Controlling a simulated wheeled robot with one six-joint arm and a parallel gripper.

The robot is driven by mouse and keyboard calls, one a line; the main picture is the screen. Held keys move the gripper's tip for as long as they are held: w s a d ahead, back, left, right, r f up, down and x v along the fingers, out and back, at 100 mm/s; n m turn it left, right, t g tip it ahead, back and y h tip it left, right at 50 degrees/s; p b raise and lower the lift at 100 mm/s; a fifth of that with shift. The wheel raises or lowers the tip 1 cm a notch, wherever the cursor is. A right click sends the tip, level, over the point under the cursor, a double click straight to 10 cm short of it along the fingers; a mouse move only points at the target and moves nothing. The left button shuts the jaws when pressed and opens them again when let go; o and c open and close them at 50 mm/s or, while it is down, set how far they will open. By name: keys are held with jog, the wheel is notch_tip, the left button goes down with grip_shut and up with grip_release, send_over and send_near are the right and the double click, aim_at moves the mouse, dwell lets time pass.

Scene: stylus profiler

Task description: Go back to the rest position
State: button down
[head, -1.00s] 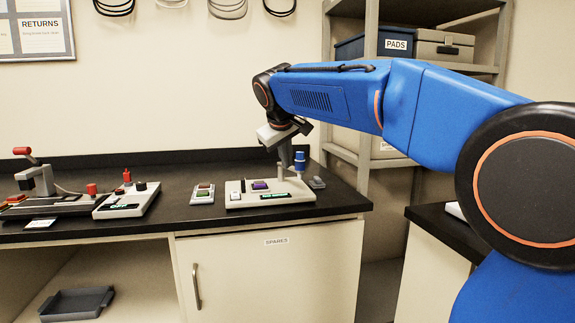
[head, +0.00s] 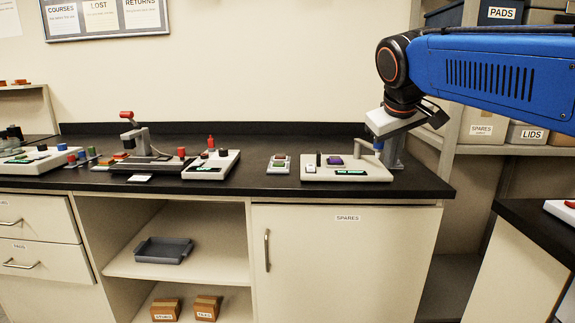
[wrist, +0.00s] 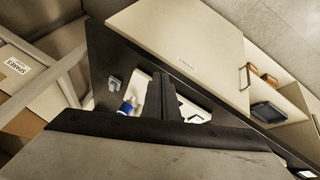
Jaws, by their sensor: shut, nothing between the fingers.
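My gripper (head: 434,113) is at the upper right of the head view, raised above the right end of the black counter. In the wrist view its dark fingers (wrist: 162,97) are together with nothing between them. The stylus profiler (head: 345,174) is a pale flat base on the counter with a purple pad, a green display and a post at its right end. A blue knob (head: 378,146) on that post is just below my wrist and partly hidden. In the wrist view the blue knob (wrist: 126,107) shows left of the fingers, apart from them.
A grey tray (head: 163,250) is on the shelf below. Shelving with bins (head: 528,135) stands at the right. A second dark counter (head: 541,219) is at the lower right.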

jog(key=s+d+f+m+g+y, duration=0.1)
jog(key=s+d+f+m+y, duration=0.1)
jog(key=s+f, duration=2.3)
notch_tip(320, 180, down, 3)
jog(key=shift+s+d+r+m, duration=0.2)
jog(key=shift+s+d+m, duration=0.05)
jog(key=shift+m, duration=0.35)
